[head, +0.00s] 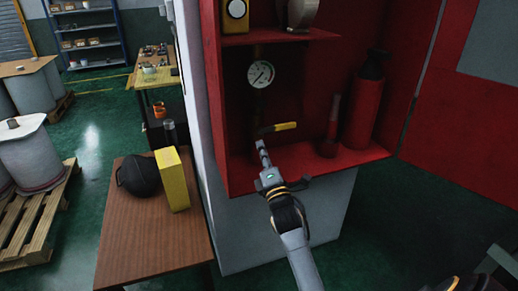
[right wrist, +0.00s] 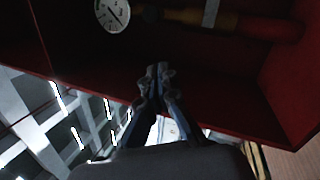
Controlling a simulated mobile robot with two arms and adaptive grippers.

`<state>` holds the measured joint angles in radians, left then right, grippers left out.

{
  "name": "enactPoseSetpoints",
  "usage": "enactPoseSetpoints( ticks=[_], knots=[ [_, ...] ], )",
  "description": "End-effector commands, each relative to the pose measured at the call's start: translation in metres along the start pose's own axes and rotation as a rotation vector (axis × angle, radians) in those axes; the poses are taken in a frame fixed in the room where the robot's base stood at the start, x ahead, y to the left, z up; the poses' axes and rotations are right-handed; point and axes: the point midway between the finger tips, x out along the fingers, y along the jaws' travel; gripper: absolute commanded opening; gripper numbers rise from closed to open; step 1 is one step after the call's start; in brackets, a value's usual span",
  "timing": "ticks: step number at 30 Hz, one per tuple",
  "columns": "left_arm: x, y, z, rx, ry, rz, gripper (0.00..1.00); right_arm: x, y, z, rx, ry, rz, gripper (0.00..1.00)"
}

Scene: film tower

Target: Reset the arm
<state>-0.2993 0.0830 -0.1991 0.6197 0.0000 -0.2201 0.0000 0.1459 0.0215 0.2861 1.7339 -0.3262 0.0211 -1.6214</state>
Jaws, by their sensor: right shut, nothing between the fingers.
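My right gripper (head: 261,146) reaches up from the bottom of the head view into an open red cabinet (head: 300,160). Its fingers are together, with nothing between them. The fingertips are just below and left of a valve lever with a yellow handle (head: 285,126); I cannot tell whether they touch anything. In the right wrist view the closed fingers (right wrist: 159,72) point into the dark red cabinet, below a round gauge (right wrist: 112,14).
The cabinet also holds a red extinguisher (head: 364,104) and a smaller red bottle (head: 331,128). Its door (head: 468,125) stands open at right. At left, a brown table (head: 150,240) bears a black rounded object (head: 138,175) and a yellow box (head: 172,180). Green floor shows beyond.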

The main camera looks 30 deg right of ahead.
Motion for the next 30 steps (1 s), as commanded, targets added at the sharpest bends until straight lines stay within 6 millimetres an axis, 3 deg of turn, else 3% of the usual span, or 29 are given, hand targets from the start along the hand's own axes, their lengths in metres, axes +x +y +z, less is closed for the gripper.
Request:
enactPoseSetpoints(
  ticks=[7, 10, 13, 16, 20, 23, 26, 30],
  knots=[
    [0.000, 0.004, 0.000, -0.002, 0.000, 0.004, 0.45, 0.000, -0.001, 0.000, 0.001, 0.001, -0.001, 0.00],
    [0.000, 0.004, 0.000, -0.002, 0.000, 0.005, 0.45, -0.003, -0.013, -0.009, 0.028, 0.018, -0.026, 0.00],
    [0.000, 0.004, 0.000, -0.002, 0.000, 0.005, 0.45, -0.015, -0.046, -0.032, 0.109, 0.063, -0.099, 0.00],
    [0.000, 0.004, 0.000, -0.002, 0.000, 0.005, 0.45, -0.040, -0.099, -0.068, 0.239, 0.121, -0.227, 0.00],
    [0.000, 0.004, 0.000, -0.001, 0.000, 0.005, 0.45, -0.091, -0.172, -0.115, 0.426, 0.172, -0.428, 0.00],
    [0.000, 0.004, 0.000, -0.001, 0.000, 0.005, 0.45, -0.141, -0.224, -0.145, 0.555, 0.185, -0.588, 0.00],
    [0.000, 0.004, 0.000, -0.001, 0.000, 0.005, 0.45, -0.198, -0.270, -0.170, 0.671, 0.173, -0.754, 0.00],
    [0.000, 0.004, 0.000, -0.001, 0.000, 0.005, 0.45, -0.288, -0.326, -0.195, 0.808, 0.117, -0.986, 0.00]
  ],
)
